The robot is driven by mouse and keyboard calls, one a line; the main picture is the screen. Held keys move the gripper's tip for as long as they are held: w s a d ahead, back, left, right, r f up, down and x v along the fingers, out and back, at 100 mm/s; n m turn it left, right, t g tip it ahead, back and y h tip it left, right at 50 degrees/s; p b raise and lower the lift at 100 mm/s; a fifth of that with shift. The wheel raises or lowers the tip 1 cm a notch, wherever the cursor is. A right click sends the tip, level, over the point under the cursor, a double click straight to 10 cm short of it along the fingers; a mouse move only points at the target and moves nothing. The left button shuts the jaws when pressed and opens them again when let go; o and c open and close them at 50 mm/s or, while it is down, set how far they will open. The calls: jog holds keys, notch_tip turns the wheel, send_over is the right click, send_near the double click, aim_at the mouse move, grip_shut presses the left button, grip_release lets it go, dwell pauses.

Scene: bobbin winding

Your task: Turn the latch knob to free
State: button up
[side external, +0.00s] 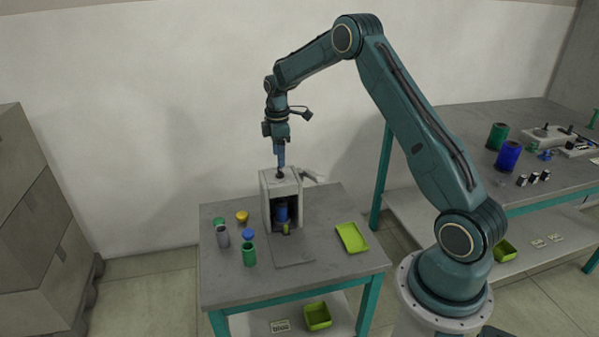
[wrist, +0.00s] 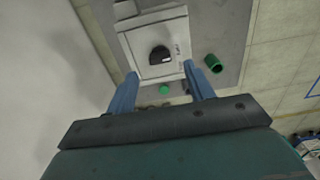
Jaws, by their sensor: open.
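The latch knob is a dark round knob (wrist: 160,56) with a pale mark, on top of the light grey winding machine (wrist: 141,42). In the side view the machine (side external: 268,205) stands on the small table, with a blue bobbin (side external: 282,212) inside its open front. My gripper (side external: 281,165) points down just above the knob (side external: 280,174). In the wrist view the blue fingers of my gripper (wrist: 163,76) are apart, one on each side of the knob, with nothing between them. Whether they touch the knob cannot be told.
Green (side external: 249,255), grey (side external: 222,237), blue (side external: 248,235) and yellow (side external: 242,217) spools stand left of the machine. A lime tray (side external: 352,238) lies to its right. A second table (side external: 468,155) with more spools is at the right.

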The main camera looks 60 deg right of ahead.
aim_at(280, 172)
jog(key=shift+f, duration=2.45)
jog(key=c, duration=1)
